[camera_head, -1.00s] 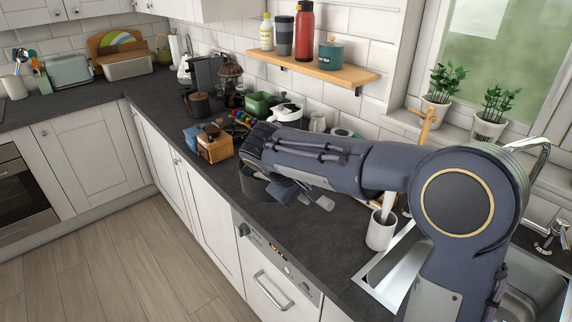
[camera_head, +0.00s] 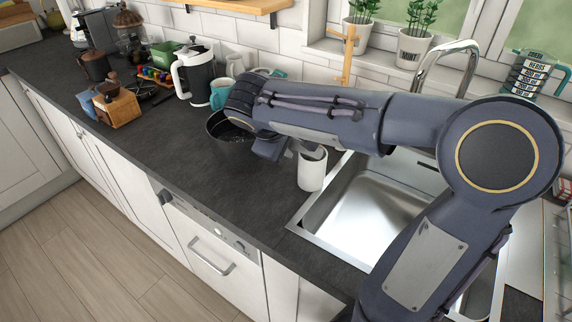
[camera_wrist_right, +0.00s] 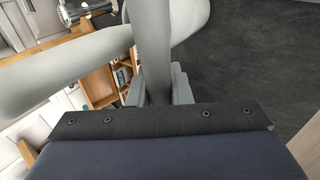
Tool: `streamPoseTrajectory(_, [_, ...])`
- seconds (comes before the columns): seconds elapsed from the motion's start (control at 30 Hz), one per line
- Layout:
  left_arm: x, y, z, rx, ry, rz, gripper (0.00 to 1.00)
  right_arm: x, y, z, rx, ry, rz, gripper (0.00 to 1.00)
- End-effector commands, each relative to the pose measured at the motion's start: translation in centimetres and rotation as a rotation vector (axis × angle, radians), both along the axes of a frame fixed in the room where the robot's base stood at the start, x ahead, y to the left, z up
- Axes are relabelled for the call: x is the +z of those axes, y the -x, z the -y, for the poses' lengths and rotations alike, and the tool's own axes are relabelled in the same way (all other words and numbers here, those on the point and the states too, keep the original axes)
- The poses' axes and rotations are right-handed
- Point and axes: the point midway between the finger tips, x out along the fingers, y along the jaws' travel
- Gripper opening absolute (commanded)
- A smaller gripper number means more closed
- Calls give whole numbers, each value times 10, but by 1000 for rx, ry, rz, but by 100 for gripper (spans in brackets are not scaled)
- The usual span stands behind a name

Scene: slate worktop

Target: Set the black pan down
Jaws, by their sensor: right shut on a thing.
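The black pan (camera_head: 231,153) is at the middle of the head view, over the worktop (camera_head: 190,195) and partly hidden behind my right arm. My right gripper (camera_head: 268,148) is beside the pan's right side, pointing down. In the right wrist view, my right gripper (camera_wrist_right: 157,88) is shut on a grey bar-like part, which fits the pan's handle. I cannot tell whether the pan's base touches the worktop. My left gripper is not in view.
A white cup (camera_head: 312,168) stands just right of the gripper, by the sink (camera_head: 372,215). A black-and-white kettle (camera_head: 196,75) and a teal mug (camera_head: 220,94) stand behind the pan. A wooden grinder (camera_head: 118,106) is further left. The worktop in front is clear.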

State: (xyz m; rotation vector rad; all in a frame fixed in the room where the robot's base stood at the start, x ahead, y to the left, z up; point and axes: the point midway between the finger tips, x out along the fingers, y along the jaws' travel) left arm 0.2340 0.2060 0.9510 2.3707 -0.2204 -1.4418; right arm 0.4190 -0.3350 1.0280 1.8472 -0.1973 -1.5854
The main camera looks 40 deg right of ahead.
Motion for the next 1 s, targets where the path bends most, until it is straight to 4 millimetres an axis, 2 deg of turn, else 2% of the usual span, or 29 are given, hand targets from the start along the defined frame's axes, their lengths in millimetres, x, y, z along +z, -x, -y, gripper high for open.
streamPoseTrajectory(0.1, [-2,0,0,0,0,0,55,-15,0,0,0,1,2,0])
streamPoseTrajectory(0.27, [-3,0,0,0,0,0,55,-23,-1,0,0,1,3,0])
streamPoseTrajectory(0.5, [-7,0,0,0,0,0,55,-54,-1,0,1,1,1,0])
streamPoseTrajectory(0.87, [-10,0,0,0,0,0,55,-60,-1,0,1,-1,4,0])
streamPoseTrajectory(0.9, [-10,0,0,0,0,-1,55,-61,0,0,1,0,1,20])
streamPoseTrajectory(1.0, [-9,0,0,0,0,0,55,-60,0,0,1,0,1,33])
